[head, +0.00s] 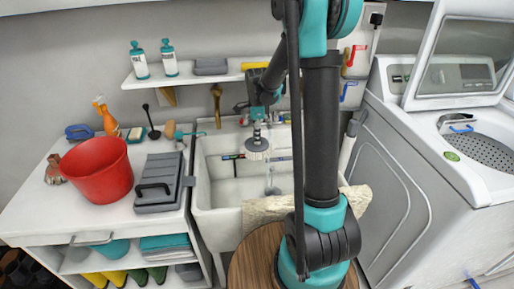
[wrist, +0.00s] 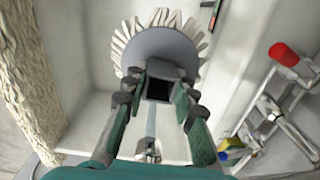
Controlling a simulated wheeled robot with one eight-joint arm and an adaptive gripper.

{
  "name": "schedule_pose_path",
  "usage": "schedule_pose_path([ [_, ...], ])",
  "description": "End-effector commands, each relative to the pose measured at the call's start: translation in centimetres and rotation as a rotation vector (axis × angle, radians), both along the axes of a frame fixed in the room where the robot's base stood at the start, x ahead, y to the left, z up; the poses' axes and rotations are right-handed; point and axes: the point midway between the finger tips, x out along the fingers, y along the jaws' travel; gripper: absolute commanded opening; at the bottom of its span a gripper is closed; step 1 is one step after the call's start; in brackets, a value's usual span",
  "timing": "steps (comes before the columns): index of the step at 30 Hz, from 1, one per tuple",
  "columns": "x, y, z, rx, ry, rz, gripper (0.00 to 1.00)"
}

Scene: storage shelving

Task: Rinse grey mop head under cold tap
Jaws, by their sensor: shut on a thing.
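My gripper (head: 258,118) hangs above the white sink (head: 205,200) at the middle of the head view. In the wrist view its fingers (wrist: 160,88) are shut on the grey mop head (wrist: 165,45), a grey disc with a pale stringy fringe around it. The mop head also shows small in the head view (head: 258,152), fringe downward, above the basin. Chrome tap pipework (wrist: 285,108) with a red knob (wrist: 284,54) stands to the right in the wrist view, apart from the mop head. I cannot make out a cold tap marking or running water.
A red bucket (head: 98,172) and a grey lidded case (head: 158,185) stand on the left counter (head: 125,215). A shelf (head: 205,77) with two bottles runs above the sink. A pale cloth (head: 275,212) hangs over the sink's front edge. A washing machine (head: 400,165) stands at right.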

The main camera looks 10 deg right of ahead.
Motion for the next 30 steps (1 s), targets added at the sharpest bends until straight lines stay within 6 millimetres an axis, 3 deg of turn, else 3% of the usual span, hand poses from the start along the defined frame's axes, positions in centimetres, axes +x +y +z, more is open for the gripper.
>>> schedule_pose_path([
  [30, -5.2, 3.9, 0.0, 0.0, 0.0, 0.002, 0.0],
])
